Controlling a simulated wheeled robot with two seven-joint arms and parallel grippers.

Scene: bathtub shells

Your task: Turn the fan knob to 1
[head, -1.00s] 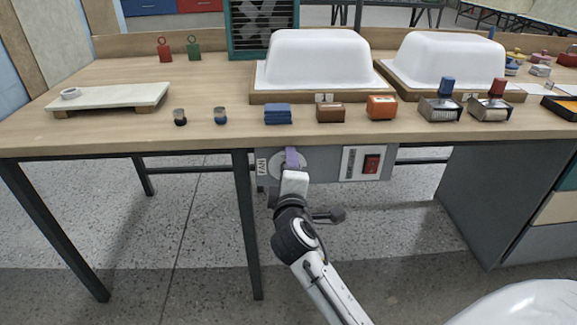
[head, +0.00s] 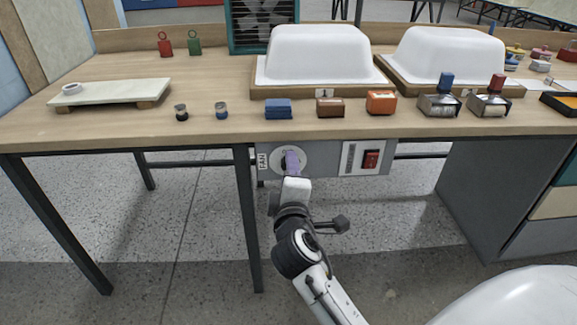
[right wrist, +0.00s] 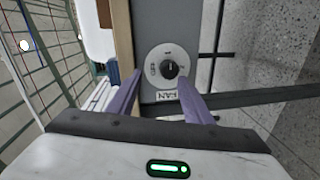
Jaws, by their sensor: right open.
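The fan knob (right wrist: 169,69) is a dark round knob on a white dial in the right wrist view. Its dial (head: 304,154) sits on the grey panel under the table's front edge in the head view, partly hidden by my gripper. The "FAN" label (right wrist: 166,96) is beside the dial. The knob's exact setting is too small to read. My right gripper (right wrist: 160,86) has its purple fingers apart, with the knob seen beyond and between them; they appear clear of it. It also shows in the head view (head: 291,161). My left gripper is out of view.
A red switch (head: 371,159) is on the panel right of the dial. A table leg (head: 250,220) stands to the left. The wooden table (head: 200,133) overhangs the panel, bearing two white shells (head: 318,55) and small blocks. A teal-framed fan (head: 262,22) stands behind.

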